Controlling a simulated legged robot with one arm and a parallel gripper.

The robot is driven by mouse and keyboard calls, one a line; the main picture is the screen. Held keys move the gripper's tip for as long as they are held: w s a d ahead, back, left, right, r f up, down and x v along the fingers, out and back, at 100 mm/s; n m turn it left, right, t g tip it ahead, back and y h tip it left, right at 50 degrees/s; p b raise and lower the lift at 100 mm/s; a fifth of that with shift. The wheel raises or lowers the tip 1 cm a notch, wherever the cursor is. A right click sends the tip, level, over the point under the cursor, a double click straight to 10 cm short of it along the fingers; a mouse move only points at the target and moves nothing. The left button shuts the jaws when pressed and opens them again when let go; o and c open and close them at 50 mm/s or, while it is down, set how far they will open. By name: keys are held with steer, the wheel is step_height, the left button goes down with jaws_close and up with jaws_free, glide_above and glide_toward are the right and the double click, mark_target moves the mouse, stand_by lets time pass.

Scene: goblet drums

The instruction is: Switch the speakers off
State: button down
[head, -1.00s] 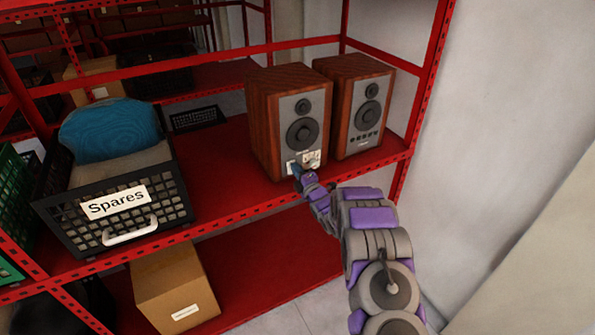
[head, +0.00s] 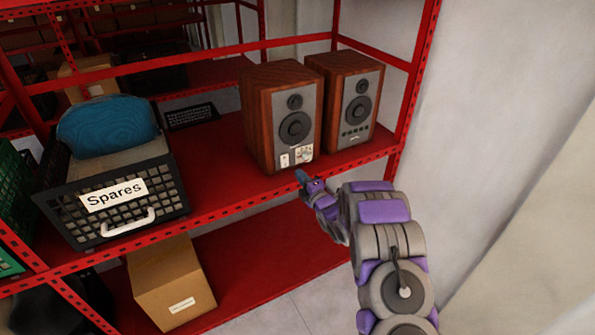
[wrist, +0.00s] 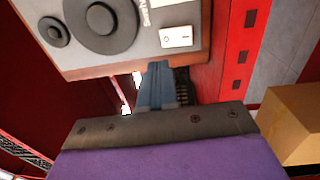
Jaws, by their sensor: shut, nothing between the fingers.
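Two wooden speakers with grey front panels stand on the red shelf, the left speaker (head: 284,115) nearer and the right speaker (head: 350,97) beside it. A white rocker switch (head: 285,160) sits low on the left speaker's front; it also shows in the wrist view (wrist: 176,37). My gripper (head: 301,174) is shut and empty, just below and in front of the left speaker. In the wrist view its closed blue fingertips (wrist: 158,68) point at the switch, with a small gap between.
A black "Spares" crate (head: 162,196) holding a blue item (head: 107,126) stands left on the red shelf (head: 215,165). A cardboard box (head: 170,283) is on the lower shelf. A red post (head: 415,80) and a white wall (head: 490,110) are at the right.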

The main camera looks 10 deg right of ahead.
steer(key=v, duration=0.4)
steer(key=shift+d+r+p, duration=0.3)
steer(key=shift+d+r, duration=0.1)
steer(key=shift+a, duration=0.2)
